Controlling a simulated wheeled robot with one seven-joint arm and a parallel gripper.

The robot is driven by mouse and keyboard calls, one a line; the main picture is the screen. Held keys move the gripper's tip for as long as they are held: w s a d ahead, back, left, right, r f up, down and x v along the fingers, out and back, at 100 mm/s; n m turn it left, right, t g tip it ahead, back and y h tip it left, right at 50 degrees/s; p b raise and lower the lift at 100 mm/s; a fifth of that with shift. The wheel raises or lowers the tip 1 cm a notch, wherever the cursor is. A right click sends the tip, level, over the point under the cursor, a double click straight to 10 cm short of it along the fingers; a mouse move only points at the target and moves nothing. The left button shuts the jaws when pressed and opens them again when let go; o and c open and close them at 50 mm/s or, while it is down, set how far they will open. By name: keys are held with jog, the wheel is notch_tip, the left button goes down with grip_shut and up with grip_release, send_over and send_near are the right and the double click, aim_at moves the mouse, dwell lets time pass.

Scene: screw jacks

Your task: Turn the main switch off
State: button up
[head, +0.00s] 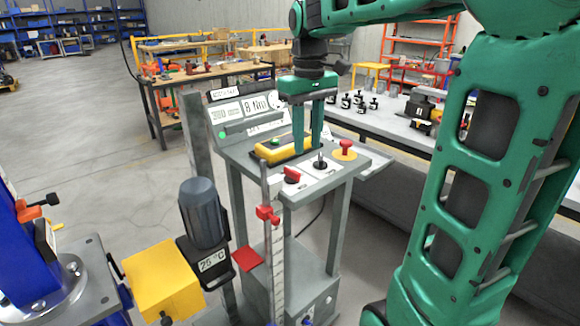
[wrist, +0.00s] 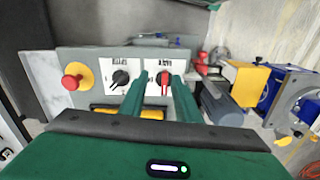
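The main switch appears to be the red-handled rotary switch (head: 292,175) on a white plate at the near edge of the grey console (head: 236,160). In the wrist view the red switch (wrist: 164,84) shows between my fingertips, its handle roughly upright in the picture; its label is too small to read. My gripper (head: 308,152) points down over the console, fingers apart and empty. In the wrist view my gripper (wrist: 158,82) has a gap between its fingers. I see no contact with the switch; the exact height is unclear.
A black selector (head: 320,162) and a red mushroom button on yellow (head: 345,149) sit beside the switch. A yellow-framed item (head: 270,155) lies behind my fingers. A red-clamped upright post (head: 267,214) and a motor (head: 203,212) stand in front of the console.

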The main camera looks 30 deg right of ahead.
aim_at(292, 169)
jog(key=w+a+r+n, duration=0.1)
jog(key=w+a+r, duration=0.1)
jog(key=w, duration=0.2)
notch_tip(292, 169, down, 11)
jog(key=shift+d, duration=0.1)
jog(key=shift+c, duration=0.3)
grip_shut()
